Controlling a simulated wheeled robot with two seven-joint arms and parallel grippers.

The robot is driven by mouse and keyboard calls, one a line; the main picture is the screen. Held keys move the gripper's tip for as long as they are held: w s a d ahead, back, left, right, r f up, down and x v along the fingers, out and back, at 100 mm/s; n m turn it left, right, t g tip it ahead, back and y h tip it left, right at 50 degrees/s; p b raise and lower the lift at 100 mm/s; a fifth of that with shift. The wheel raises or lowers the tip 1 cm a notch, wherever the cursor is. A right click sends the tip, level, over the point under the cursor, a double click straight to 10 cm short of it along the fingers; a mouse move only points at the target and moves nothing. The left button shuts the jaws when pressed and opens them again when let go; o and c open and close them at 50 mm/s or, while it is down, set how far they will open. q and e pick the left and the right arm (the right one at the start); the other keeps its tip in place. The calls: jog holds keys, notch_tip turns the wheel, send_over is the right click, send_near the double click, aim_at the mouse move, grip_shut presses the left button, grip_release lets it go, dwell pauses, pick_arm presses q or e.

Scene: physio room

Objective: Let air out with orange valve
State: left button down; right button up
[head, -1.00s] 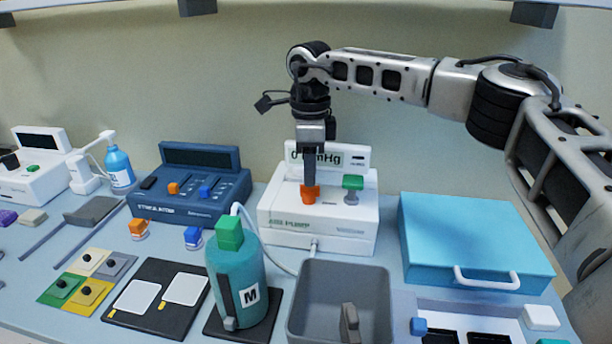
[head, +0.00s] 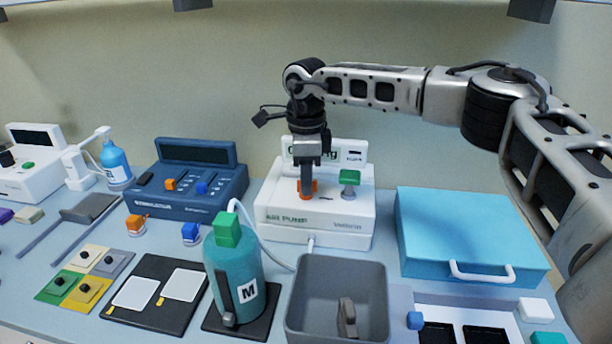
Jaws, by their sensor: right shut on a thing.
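The white air pump (head: 313,219) stands at the back middle of the table. Its orange valve (head: 312,189) sits on the pump's top, left of a green T-shaped knob (head: 349,178). My right gripper (head: 306,188) points straight down and is shut on the orange valve, hiding much of it. My arm covers most of the pump's display, so its reading cannot be read. A white tube runs from the pump area to a teal cuff marked M (head: 234,275) with a green top. My left gripper is not in view.
A grey open bin (head: 336,270) stands in front of the pump. A blue case (head: 466,235) is to its right. A dark blue stimulator (head: 186,190) is to its left, with orange and blue connectors in front. A black board with white pads (head: 155,297) lies front left.

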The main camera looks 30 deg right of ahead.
jog(key=n+p, duration=0.1)
jog(key=n, duration=0.6)
jog(key=shift+n, duration=0.3)
jog(key=n, duration=0.4)
jog(key=shift+n+p, duration=0.3)
jog(key=shift+p, duration=0.05)
jog(key=shift+n, duration=1.8)
jog(key=o, duration=0.6)
jog(key=shift+o, duration=0.2)
